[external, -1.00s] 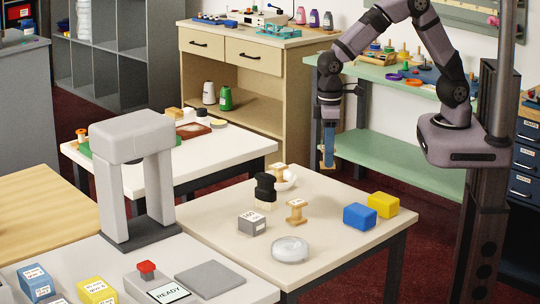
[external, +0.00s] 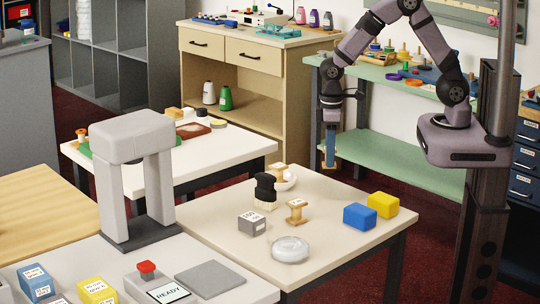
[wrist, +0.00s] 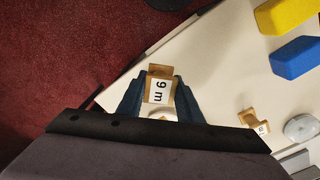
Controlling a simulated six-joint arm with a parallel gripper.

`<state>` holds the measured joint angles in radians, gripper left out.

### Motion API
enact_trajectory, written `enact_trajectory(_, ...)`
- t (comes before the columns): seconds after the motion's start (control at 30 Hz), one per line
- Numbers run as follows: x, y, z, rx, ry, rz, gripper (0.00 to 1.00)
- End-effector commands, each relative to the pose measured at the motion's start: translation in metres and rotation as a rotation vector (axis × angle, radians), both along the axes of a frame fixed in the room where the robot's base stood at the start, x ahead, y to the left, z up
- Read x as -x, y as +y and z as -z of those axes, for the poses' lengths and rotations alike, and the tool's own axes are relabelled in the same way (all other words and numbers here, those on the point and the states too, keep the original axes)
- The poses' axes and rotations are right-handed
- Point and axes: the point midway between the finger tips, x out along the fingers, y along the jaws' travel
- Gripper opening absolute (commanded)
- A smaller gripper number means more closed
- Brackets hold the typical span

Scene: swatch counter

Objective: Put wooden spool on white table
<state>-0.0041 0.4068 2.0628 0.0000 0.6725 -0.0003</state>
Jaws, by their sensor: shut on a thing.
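A wooden spool with a "9 m" label (wrist: 158,90) is between the blue fingers of my gripper (wrist: 150,95) in the wrist view. My gripper (external: 330,160) is shut on it and hangs in the air beyond the back right edge of the cream table; the spool is small and hard to make out there. A white-topped table (external: 215,160) stands at the back left, away from my gripper.
A grey arch (external: 132,135) rises at front left. The white table's front right is clear.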

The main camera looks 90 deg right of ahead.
Motion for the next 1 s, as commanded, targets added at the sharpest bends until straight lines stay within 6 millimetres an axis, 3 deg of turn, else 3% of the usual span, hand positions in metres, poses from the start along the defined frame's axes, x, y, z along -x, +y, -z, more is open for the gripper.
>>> enact_trajectory(0.17, 0.001, 0.023, 0.001, 0.0, 0.0, -0.062, 0.1)
enact_trajectory(0.27, 0.004, 0.048, 0.003, 0.0, -0.001, -0.13, 0.1)
enact_trajectory(0.5, -0.013, 0.131, -0.009, -0.001, -0.005, -0.334, 0.1)
enact_trajectory(0.63, -0.023, 0.163, -0.024, -0.001, -0.005, -0.436, 0.1)
enact_trajectory(0.8, -0.036, 0.171, -0.046, 0.0, -0.003, -0.577, 0.1)
enact_trajectory(1.0, -0.026, 0.166, -0.051, 0.0, 0.0, -0.72, 0.1)
